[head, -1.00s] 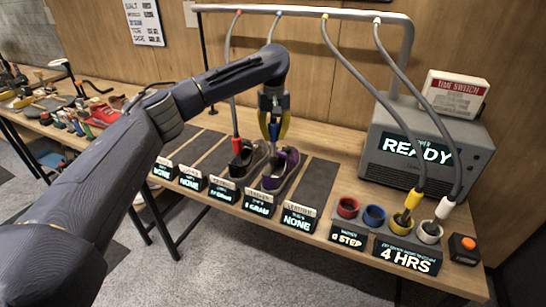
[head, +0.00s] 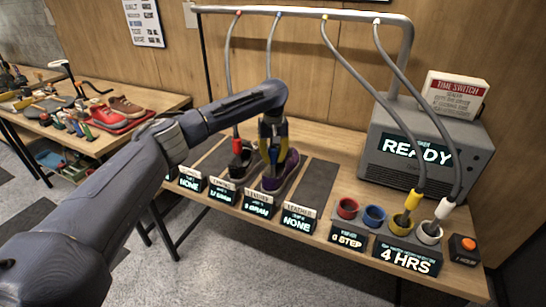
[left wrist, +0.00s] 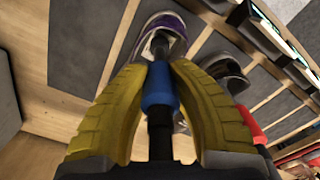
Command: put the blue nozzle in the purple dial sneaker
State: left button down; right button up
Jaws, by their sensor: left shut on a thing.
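The purple dial sneaker (head: 291,165) sits in its slot on the bench. It also shows at the top of the left wrist view (left wrist: 172,20). My left gripper (head: 272,138) is over the sneaker, its yellow fingers (left wrist: 160,72) shut on the blue nozzle (left wrist: 158,88). The nozzle's dark tip points at the sneaker's opening and overlaps it in the left wrist view; I cannot tell how deep it reaches. The fingers partly hide the nozzle in the head view. My right gripper is not in view.
A black sneaker (head: 240,165) with the red nozzle (head: 236,143) stands just left of the purple one. Red and blue cups (head: 374,215), then cups holding the yellow (head: 412,200) and white nozzles (head: 445,208), stand at the right. A grey dryer box (head: 400,170) is behind them.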

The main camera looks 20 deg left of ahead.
pick_arm(q)
jog(key=c, duration=1.3)
grip_release()
notch_tip(320, 180, up, 12)
jog(key=shift+r, duration=0.1)
